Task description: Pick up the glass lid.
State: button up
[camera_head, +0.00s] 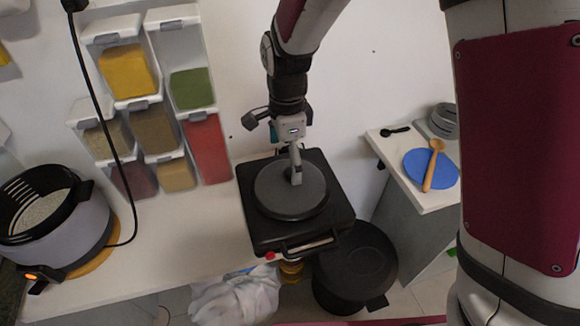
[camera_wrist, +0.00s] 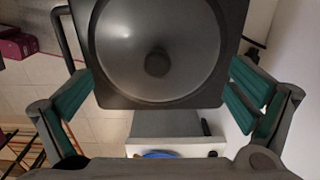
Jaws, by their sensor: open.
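The glass lid (camera_head: 281,203) is a round grey disc lying on a black square cooker (camera_head: 258,233) on the white counter. In the wrist view the lid (camera_wrist: 180,25) fills the upper middle, with its dark round knob (camera_wrist: 157,63) near the centre. My gripper (camera_head: 296,178) hangs over the lid in the head view and hides part of it, including the knob. In the wrist view my gripper (camera_wrist: 160,95) has its green-padded fingers spread wide on both sides of the lid, with nothing between them held. I cannot tell the exact height of the fingertips above the knob.
Spice dispensers (camera_head: 210,147) stand at the counter's back left. A rice cooker (camera_head: 60,225) with a black cable is at the far left. A side table holds a blue plate (camera_head: 418,169) and a wooden spoon (camera_head: 432,166). A black bin (camera_head: 350,262) stands on the floor.

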aim_at(290, 172)
jog(key=f, duration=0.4)
jog(key=shift+s+d, duration=0.2)
jog(key=shift+d, duration=0.05)
jog(key=shift+f, duration=0.65)
jog(key=c, duration=2)
jog(key=shift+c, duration=0.7)
